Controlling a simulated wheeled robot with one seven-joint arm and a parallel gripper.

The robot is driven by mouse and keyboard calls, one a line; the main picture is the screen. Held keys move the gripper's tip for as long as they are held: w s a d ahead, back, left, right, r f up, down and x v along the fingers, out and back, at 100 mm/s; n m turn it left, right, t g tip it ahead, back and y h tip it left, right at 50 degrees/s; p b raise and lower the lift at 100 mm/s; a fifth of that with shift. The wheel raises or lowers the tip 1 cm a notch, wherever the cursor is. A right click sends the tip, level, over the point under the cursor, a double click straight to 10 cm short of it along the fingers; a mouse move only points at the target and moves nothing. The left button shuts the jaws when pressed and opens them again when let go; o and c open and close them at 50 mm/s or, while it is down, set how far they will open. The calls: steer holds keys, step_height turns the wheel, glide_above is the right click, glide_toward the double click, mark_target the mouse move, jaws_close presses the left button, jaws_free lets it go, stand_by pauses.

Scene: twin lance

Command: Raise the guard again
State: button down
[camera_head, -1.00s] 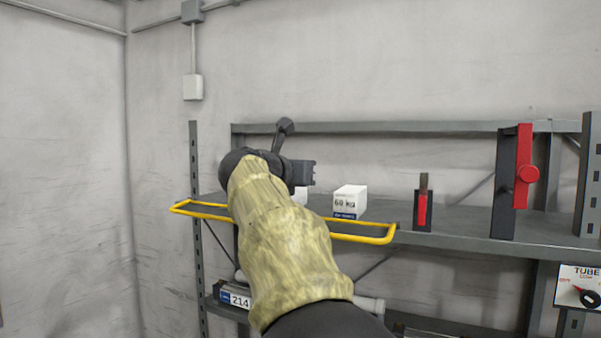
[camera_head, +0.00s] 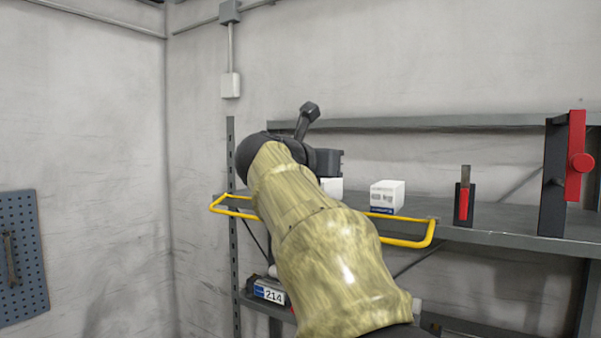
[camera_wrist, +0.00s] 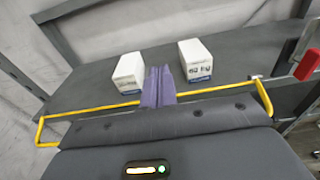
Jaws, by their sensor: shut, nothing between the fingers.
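The guard is a yellow bar frame (camera_head: 405,243) at the front of the grey shelf in the head view. It lies low, about level with the shelf board, and my arm hides its middle. In the wrist view the yellow bar (camera_wrist: 90,111) runs across the picture, with bent ends at left and right. My gripper (camera_wrist: 158,72) is shut and empty, its purple fingers crossing the bar's line in the picture. I cannot tell whether they touch it. In the head view the fingertips are hidden.
Two white boxes, a left one (camera_wrist: 128,72) and a "60 kg" one (camera_wrist: 196,60), stand on the shelf (camera_head: 490,222) beyond the fingers. Red-handled devices (camera_head: 464,200) (camera_head: 577,160) stand to the right. A blue pegboard (camera_head: 20,255) hangs at far left.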

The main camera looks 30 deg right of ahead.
steer(key=b+v, duration=0.4)
steer(key=v, duration=0.8)
steer(key=shift+a, duration=0.15)
